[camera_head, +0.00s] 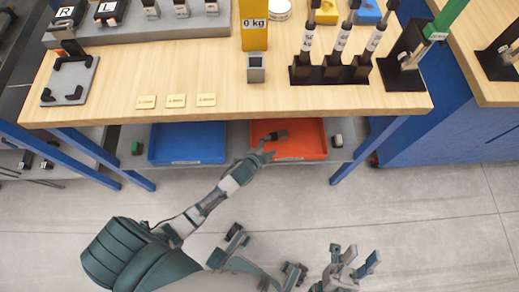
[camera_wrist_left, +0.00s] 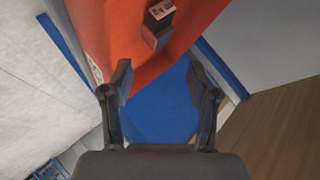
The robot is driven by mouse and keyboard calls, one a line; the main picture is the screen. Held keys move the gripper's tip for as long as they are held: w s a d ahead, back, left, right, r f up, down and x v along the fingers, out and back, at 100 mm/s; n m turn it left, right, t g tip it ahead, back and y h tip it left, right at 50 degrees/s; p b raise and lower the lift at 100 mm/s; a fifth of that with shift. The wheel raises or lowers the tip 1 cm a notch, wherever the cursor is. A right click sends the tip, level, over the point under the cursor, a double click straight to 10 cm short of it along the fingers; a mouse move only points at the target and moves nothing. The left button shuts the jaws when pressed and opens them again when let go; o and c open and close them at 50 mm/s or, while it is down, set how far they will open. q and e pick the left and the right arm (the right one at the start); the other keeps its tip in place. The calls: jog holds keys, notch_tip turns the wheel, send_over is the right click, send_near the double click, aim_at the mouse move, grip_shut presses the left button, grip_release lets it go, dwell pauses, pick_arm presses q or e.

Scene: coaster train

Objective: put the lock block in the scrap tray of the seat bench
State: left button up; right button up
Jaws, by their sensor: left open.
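A dark block with a pale label (camera_wrist_left: 158,22), which looks like the lock block, lies in the orange-red tray (camera_wrist_left: 95,25). The label is too small to read for sure. In the head view the tray (camera_head: 312,150) is on the bench's lower shelf, with the dark block (camera_head: 279,135) inside. My left gripper (camera_head: 267,149) is at the tray's front left part, close to the block. In the wrist view its fingers (camera_wrist_left: 158,80) are apart with nothing between them, and the block is beyond the tips. My right gripper (camera_head: 352,262) is open and empty, low in front of the bench.
A blue tray (camera_head: 187,143) stands left of the orange-red one. A green block (camera_head: 136,148) and a grey block (camera_head: 337,139) are at the shelf's ends. The wooden bench top (camera_head: 210,70) overhangs the shelf and bears a rack of tools (camera_head: 332,72). The floor in front is clear.

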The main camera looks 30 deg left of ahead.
pick_arm(q)
jog(key=s+d+r+n+t+h, duration=0.1)
jog(key=s+d+r+n+t, duration=0.1)
jog(key=s+r, duration=0.4)
jog(key=s+d+r+n+t+h+p, duration=0.1)
jog(key=s+r+n+t, duration=0.3)
jog(key=r, duration=1.2)
jog(key=s+d+r+n+t+h, duration=0.3)
jog(key=s+r+t, duration=0.3)
jog(key=s+r, duration=0.4)
jog(key=shift+s+d+r+t+p, duration=0.2)
jog(key=shift+d+r+t+p, duration=0.15)
jog(key=shift+r, duration=0.4)
pick_arm(e)
jog(key=w+a+f+n+g+y, duration=0.1)
jog(key=w+f+n+g, duration=0.1)
jog(key=w+g, duration=0.3)
jog(key=shift+w+a+f+y, duration=0.15)
jog(key=shift+a+f+y, duration=0.15)
jog(key=shift+f, duration=0.15)
